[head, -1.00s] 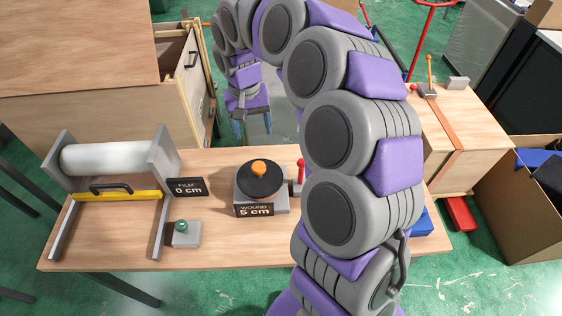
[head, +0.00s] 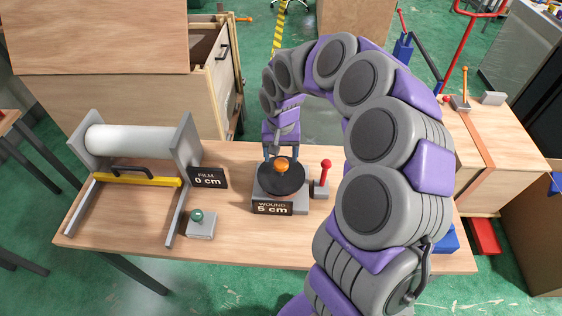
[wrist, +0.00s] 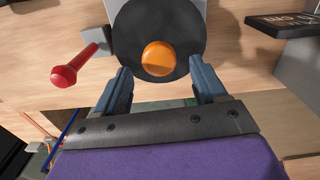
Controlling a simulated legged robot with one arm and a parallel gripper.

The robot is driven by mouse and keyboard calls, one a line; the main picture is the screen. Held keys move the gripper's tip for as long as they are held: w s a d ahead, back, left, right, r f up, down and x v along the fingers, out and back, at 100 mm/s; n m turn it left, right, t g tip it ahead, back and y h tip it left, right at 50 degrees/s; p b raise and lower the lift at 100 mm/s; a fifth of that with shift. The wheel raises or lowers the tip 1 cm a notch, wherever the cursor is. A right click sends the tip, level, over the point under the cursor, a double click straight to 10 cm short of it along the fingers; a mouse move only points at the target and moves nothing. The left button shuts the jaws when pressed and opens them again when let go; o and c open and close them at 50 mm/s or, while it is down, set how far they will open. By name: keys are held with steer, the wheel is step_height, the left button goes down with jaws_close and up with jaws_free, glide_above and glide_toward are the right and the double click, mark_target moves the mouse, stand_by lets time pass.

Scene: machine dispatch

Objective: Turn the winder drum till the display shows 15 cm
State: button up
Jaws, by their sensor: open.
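The winder drum (head: 272,182) is a black disc with an orange knob (head: 282,166) on top, on a grey base on the table. Its display (head: 272,208) reads WOUND 5 cm. My gripper (head: 280,152) is at the drum's far edge, pointing down. In the wrist view the drum (wrist: 130,45) and its orange knob (wrist: 159,58) lie just ahead of my gripper (wrist: 160,78). The two fingers are apart, one to each side of the knob's line, with nothing between them. Whether they touch the disc cannot be told.
A red-knobbed lever (head: 326,165) stands right of the drum; it also shows in the wrist view (wrist: 65,75). A film roll (head: 140,139) in a grey stand, a FILM 0 cm sign (head: 208,178) and a green button (head: 197,215) are at left. Several crates stand behind.

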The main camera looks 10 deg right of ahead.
mark_target(281, 162)
steer(key=shift+f, duration=1.55)
jaws_close()
